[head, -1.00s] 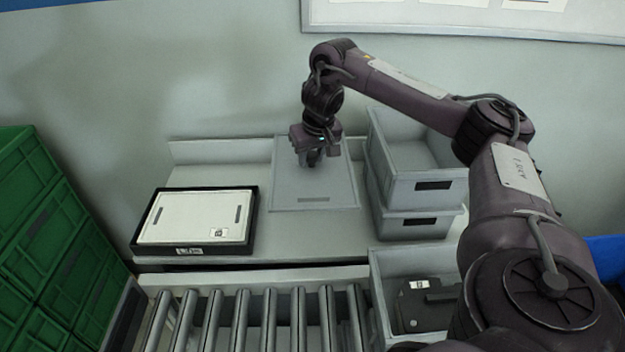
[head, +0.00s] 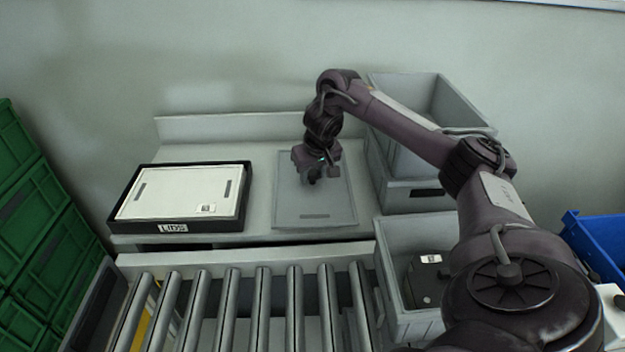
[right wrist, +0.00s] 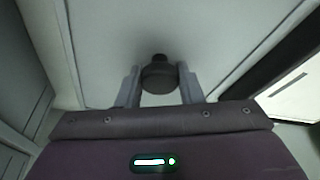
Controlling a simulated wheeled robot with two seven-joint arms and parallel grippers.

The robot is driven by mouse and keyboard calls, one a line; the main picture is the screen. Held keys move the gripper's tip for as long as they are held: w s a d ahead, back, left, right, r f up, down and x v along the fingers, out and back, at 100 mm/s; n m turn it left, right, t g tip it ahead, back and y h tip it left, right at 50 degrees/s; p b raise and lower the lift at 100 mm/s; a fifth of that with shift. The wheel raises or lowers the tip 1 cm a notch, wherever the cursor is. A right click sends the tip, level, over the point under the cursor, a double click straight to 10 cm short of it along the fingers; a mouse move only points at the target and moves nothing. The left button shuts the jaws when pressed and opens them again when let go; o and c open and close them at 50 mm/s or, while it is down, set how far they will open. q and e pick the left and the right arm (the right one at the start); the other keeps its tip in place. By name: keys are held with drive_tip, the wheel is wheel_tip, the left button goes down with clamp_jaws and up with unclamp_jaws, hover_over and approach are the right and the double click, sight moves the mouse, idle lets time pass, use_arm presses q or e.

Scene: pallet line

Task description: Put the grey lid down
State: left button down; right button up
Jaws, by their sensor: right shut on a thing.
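The grey lid (head: 340,195) is a flat panel with a dark slot near its front edge. It lies level over the bench, between the black lid tray and the stacked grey crates. I cannot tell whether it touches the bench top. My right gripper (head: 316,175) is above its middle, shut on the lid's dark round knob. In the right wrist view the two fingers (right wrist: 160,88) stand on either side of the knob (right wrist: 160,72), and the lid (right wrist: 150,30) fills the background. My left gripper is not in view.
A black tray (head: 172,228) labelled LIDS holds a white lid (head: 185,190) on the left. Stacked grey crates (head: 420,197) stand close on the right. A roller conveyor (head: 240,310) and another grey crate (head: 418,325) are in front. Green crates (head: 40,220) stand far left.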

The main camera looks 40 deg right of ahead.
sight(313, 183)
wheel_tip(313, 183, down, 4)
drive_tip(key=shift+b, duration=0.95)
drive_tip(key=o, duration=1)
drive_tip(key=shift+o, duration=0.2)
drive_tip(key=shift+r, duration=0.35)
drive_tip(key=p+v, duration=0.8)
drive_tip(key=v, duration=0.3)
drive_tip(key=shift+r, duration=0.25)
drive_tip(key=shift+s+a, duration=0.1)
drive_tip(key=shift+s, duration=0.05)
